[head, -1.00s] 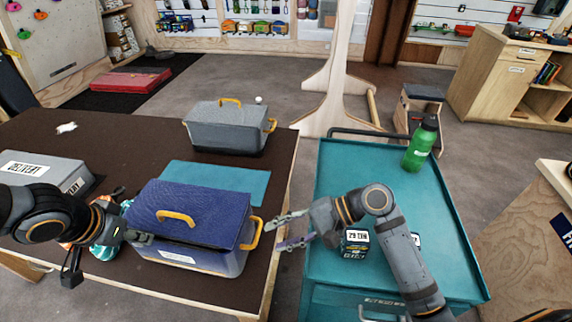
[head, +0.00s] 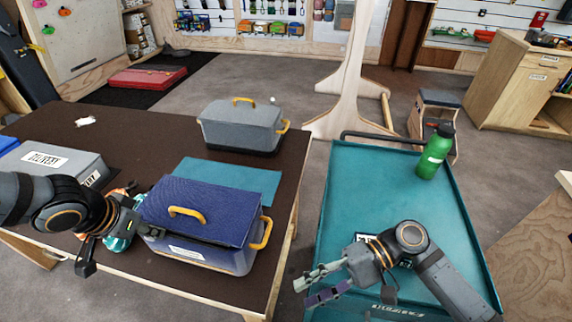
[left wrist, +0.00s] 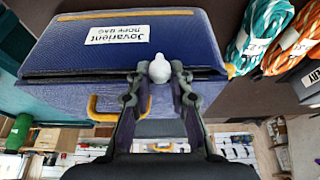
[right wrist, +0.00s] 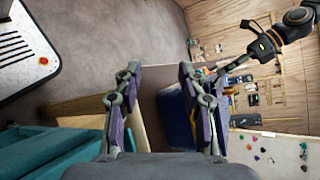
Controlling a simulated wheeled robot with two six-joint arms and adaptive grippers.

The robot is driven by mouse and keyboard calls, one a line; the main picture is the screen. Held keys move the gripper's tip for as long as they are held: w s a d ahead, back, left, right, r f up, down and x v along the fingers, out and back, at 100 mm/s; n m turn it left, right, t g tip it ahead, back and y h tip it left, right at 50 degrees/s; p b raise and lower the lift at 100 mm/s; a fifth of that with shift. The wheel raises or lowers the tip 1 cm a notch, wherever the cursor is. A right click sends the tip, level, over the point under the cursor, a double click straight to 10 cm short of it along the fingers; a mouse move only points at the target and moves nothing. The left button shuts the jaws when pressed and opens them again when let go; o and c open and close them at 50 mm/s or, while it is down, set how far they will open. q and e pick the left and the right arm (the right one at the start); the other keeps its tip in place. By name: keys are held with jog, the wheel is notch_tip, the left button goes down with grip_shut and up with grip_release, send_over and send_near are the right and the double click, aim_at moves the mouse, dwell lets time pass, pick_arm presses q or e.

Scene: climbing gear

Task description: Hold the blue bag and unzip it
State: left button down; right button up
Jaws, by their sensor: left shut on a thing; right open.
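The blue bag (head: 205,213) stands on the brown table, with a yellow handle (head: 186,214) on its lid and another on its right end. A dark seam runs below the lid, and a "ROPE BAG" label shows in the left wrist view on the bag (left wrist: 60,60). My left gripper (head: 152,232) is at the bag's left side, shut on a white knob (left wrist: 160,68) by the seam. My right gripper (head: 318,284) is open and empty, right of the bag, near the cart's front left corner. The right wrist view shows the bag (right wrist: 180,125) partly hidden behind a finger.
A grey bag (head: 240,125) stands behind a teal mat (head: 228,180). A grey labelled box (head: 75,165) and coiled ropes (left wrist: 262,30) lie left. The teal cart (head: 400,185) holds a green bottle (head: 435,152). A floor gap separates table and cart.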

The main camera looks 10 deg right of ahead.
jog(key=s+f+m, duration=0.3)
jog(key=s+f, duration=0.3)
jog(key=f, duration=0.2)
jog(key=s+f+m+t+h, duration=0.1)
jog(key=s+f+m, duration=0.3)
jog(key=f, duration=0.5)
jog(key=shift+s+d+f, duration=0.2)
jog(key=shift+s+d, duration=0.05)
jog(key=shift+s, duration=0.7)
pick_arm(q)
jog(key=c, duration=1.1)
grip_release()
jog(key=shift+v, duration=6)
pick_arm(e)
jog(key=shift+s, duration=0.1)
